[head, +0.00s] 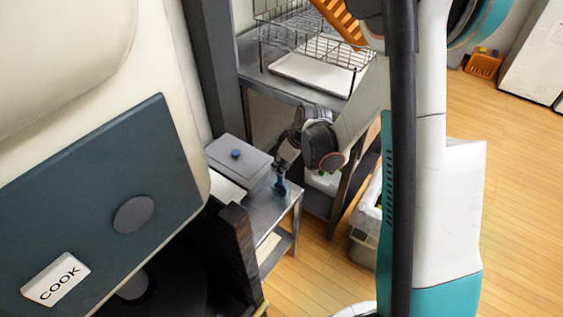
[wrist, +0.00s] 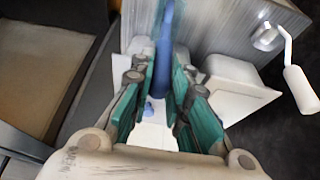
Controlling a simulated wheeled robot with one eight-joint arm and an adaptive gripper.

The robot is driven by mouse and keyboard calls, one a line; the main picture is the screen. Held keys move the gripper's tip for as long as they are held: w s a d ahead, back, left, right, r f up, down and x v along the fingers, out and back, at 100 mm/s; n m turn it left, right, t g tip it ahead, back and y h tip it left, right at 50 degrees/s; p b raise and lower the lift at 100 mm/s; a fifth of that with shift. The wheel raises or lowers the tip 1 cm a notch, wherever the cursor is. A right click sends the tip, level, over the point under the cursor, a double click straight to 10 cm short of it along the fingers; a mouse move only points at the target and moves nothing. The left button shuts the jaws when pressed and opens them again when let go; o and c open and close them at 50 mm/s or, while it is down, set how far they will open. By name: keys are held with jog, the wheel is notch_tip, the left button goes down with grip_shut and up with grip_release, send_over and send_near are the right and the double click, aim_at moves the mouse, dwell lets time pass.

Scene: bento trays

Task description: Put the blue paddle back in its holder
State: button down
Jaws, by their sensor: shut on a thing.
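The blue paddle (head: 281,187) is at my gripper (head: 281,168) in the head view, over the right part of a small metal table. In the wrist view its long blue shaft (wrist: 165,45) runs between the teal fingers of my gripper (wrist: 161,72), which are shut on it. A small blue patch (wrist: 150,110) shows lower between the fingers; I cannot tell whether it belongs to the paddle. I cannot make out the paddle's holder for certain in either view.
The metal side table (head: 266,208) bears a grey lidded box (head: 247,163) with a blue knob. A wire rack (head: 300,40) stands behind. In the wrist view, a metal box (wrist: 215,35) with a white-handled crank (wrist: 301,90) is close on the right, above white parts (wrist: 250,97).

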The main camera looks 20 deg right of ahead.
jog(key=shift+f, duration=0.1)
jog(key=c, duration=1.4)
grip_release()
jog(key=shift+c, duration=0.2)
jog(key=shift+o, duration=0.2)
jog(key=o, duration=0.5)
jog(key=shift+r+p, duration=3.3)
jog(key=shift+r, duration=1.7)
